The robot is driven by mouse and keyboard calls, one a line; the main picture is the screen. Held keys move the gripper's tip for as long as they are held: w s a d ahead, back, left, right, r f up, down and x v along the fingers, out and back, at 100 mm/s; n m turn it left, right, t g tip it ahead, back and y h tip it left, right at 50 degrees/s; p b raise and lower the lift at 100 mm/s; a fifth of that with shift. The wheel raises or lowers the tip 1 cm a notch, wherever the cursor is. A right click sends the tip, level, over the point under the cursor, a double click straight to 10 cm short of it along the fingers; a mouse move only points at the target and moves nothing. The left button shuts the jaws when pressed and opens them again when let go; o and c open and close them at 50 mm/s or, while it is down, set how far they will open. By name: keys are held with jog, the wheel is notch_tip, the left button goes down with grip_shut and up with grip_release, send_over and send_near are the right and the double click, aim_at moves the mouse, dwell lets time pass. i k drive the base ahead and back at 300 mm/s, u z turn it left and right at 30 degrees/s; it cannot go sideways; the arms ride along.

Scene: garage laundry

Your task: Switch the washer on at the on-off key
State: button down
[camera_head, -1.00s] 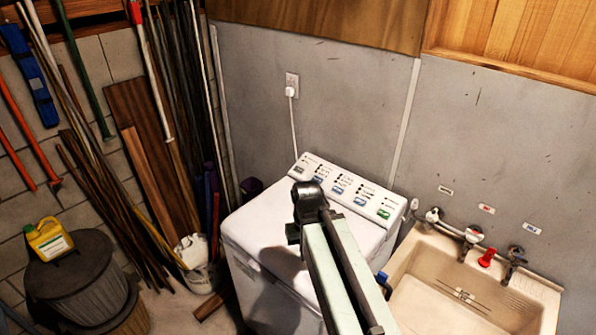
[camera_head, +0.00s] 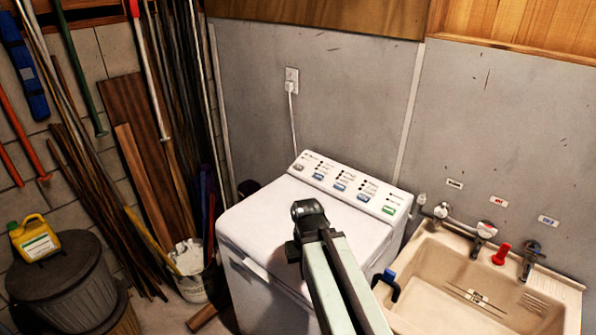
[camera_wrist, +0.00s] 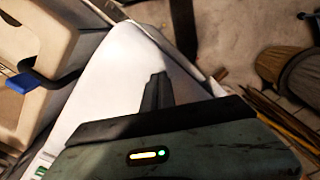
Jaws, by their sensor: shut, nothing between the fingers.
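The white washer (camera_head: 262,225) stands against the grey wall, lid closed. Its sloped control panel (camera_head: 335,170) at the back carries a grey key (camera_head: 299,167) at the left end, several blue keys (camera_head: 340,187) and a green key (camera_head: 388,210) at the right end. The key labels are too small to read, so I cannot tell which is the on-off key. My arm reaches over the washer top, its end below the panel in the head view. My gripper (camera_wrist: 155,92) shows in the wrist view as dark fingers, shut and empty, above the white washer top (camera_wrist: 120,75).
A laundry sink (camera_head: 420,290) with taps (camera_head: 485,231) stands close on the washer's right. A blue-tipped dark handle (camera_head: 388,277) sticks up between them. A bucket (camera_head: 192,272), leaning boards and a lidded bin (camera_head: 60,280) with a yellow jug (camera_head: 35,238) stand left.

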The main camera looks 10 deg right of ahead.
aim_at(299, 166)
jog(key=u, duration=0.05)
jog(key=k, duration=1.25)
jog(key=u, duration=0.6)
jog(key=i, duration=2.05)
jog(key=u, duration=0.45)
jog(key=k, duration=0.9)
jog(key=u, duration=0.15)
jog(key=i, duration=0.95)
jog(key=z, duration=0.05)
